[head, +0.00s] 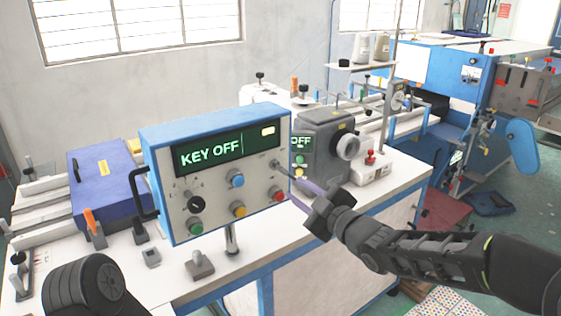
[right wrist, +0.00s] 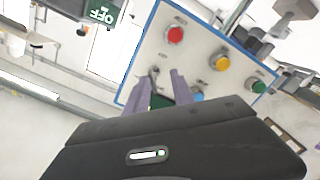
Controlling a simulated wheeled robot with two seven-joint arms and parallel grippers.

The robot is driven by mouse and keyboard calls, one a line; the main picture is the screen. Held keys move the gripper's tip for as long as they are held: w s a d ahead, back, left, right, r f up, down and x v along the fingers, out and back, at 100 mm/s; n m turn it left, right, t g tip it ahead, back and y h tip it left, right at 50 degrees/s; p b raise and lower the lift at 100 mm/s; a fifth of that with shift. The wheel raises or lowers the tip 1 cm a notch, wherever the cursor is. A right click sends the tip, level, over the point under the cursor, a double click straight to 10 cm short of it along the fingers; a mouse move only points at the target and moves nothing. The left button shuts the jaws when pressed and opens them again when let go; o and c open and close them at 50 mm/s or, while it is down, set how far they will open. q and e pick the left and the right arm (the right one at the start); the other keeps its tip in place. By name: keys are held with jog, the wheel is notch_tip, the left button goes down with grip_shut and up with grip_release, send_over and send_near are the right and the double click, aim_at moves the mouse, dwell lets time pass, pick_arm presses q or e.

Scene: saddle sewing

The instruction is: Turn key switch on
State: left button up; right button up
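The blue-framed control box (head: 215,125) stands on the white bench, its grey face towards me. Its screen (head: 215,153) reads KEY OFF. A small metal key switch (head: 276,164) sits on the right of the face, below the screen. It appears as a small metal piece (right wrist: 154,71) in the right wrist view. My right gripper (head: 287,172) reaches in from the right, its purple fingertips close to the key switch. In the right wrist view the fingers (right wrist: 160,76) are apart, with the key switch near the left fingertip; contact is unclear. My left gripper is out of view.
The panel face also bears a black knob (head: 195,204) and blue (head: 237,180), yellow (head: 239,209), red (head: 277,193) and green (head: 196,228) buttons. A grey machine with a handwheel (head: 347,147) stands close behind the panel's right edge. A blue case (head: 100,185) lies to the left.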

aim_at(281, 169)
notch_tip(281, 169, up, 3)
jog(key=shift+f+n+y, duration=0.2)
jog(key=shift+n+y, duration=0.1)
jog(key=shift+n, duration=0.2)
jog(key=shift+w+a, duration=0.1)
jog(key=shift+a, duration=0.05)
jog(key=p+x, duration=0.2)
jog(key=x, duration=0.4)
jog(key=shift+w+a, duration=0.1)
jog(key=shift+w, duration=0.15)
jog(key=shift+w+a+p, duration=0.3)
jog(key=shift+w+p, duration=0.05)
jog(key=shift+w, duration=0.1)
grip_shut()
